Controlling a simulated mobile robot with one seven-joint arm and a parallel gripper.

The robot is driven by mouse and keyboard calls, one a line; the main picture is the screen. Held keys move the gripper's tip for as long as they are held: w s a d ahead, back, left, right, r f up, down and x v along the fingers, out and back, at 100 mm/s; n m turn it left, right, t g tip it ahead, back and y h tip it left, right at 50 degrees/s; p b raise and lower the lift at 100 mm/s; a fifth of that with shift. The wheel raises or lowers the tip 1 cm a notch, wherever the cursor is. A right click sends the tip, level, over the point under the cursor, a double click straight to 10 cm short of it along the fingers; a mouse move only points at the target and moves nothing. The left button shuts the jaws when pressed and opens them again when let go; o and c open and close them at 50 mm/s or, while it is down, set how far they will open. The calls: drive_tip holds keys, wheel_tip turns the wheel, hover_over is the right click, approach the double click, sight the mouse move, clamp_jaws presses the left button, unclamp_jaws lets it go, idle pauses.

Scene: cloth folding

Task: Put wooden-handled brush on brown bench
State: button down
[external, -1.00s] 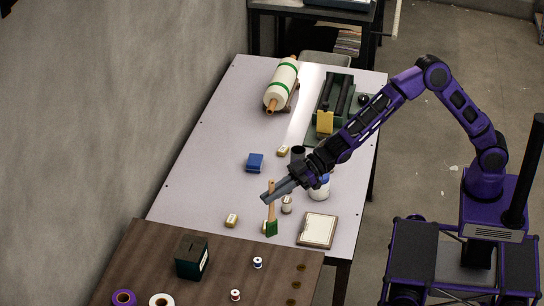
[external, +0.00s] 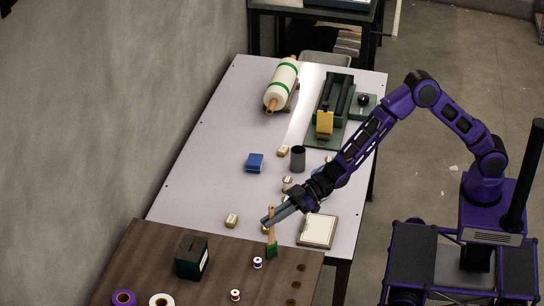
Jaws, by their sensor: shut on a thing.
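The wooden-handled brush (external: 271,247) has a pale wooden handle and a green lower end. It hangs upright, green end down, from my gripper (external: 268,220), which is shut on the upper part of its handle. The brown bench (external: 222,285) is at the bottom of the view, against the wall. The brush's green end shows in front of the bench's far edge. I cannot tell whether it touches the bench top or hangs above it.
On the bench are a dark green box (external: 192,257), a purple spool (external: 123,298), a white roll (external: 161,300), small spools and several dark discs. The grey table (external: 205,185) behind holds a clipboard (external: 318,231), blue box (external: 255,162), dark cup (external: 298,158) and small blocks.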

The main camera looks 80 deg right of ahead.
drive_tip(key=c, duration=1)
unclamp_jaws()
drive_tip(key=shift+o, duration=0.2)
drive_tip(key=shift+r, duration=0.1)
drive_tip(key=shift+r+p, duration=0.15)
drive_tip(key=shift+p, duration=0.2)
drive_tip(key=v, duration=1.2)
